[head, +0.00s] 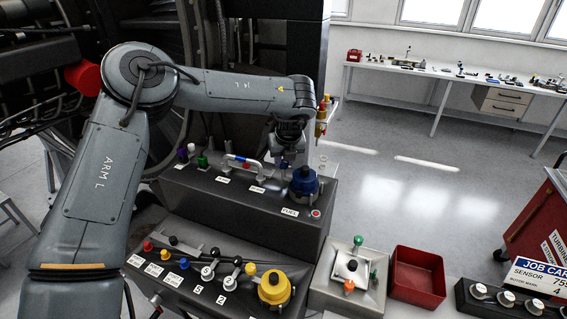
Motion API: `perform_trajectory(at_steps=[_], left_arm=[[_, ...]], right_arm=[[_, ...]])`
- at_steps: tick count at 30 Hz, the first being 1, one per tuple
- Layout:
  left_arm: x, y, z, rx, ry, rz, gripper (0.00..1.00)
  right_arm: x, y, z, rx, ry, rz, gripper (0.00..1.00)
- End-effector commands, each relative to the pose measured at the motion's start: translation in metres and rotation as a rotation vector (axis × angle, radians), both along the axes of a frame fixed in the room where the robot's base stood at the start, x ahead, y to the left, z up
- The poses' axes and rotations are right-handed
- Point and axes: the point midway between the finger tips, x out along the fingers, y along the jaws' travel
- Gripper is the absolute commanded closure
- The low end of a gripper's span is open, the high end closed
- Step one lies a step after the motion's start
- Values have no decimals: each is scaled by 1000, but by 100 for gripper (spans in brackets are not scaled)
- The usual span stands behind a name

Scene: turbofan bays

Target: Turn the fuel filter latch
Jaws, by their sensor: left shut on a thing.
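The fuel filter unit is a blue round cap (304,183) on the upper dark console, behind a white label reading FUEL. My left gripper (284,163) reaches down from above, just left of and behind the blue cap. It is shut on a small part there, which I take for the fuel filter latch; the jaws and the dark wrist mostly hide it, so its angle cannot be read. My right gripper is not in view.
The lower console has several levers and a yellow knob (274,288). A grey box (327,290) and a red bin (417,275) stand to the right. Open floor lies beyond.

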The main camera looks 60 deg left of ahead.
Motion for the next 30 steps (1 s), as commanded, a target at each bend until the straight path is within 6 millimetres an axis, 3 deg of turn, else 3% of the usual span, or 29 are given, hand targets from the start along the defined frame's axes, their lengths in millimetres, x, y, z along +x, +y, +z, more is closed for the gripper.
perform_trajectory(at_steps=[10,27,28,30], left_arm=[[1,0,-1,0,0,156,100],[1,0,0,0,-1,187,100],[1,0,0,0,-1,187,67],[1,0,0,0,0,186,56]], right_arm=[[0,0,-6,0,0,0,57],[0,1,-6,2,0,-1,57],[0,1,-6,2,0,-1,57],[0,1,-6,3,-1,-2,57]])
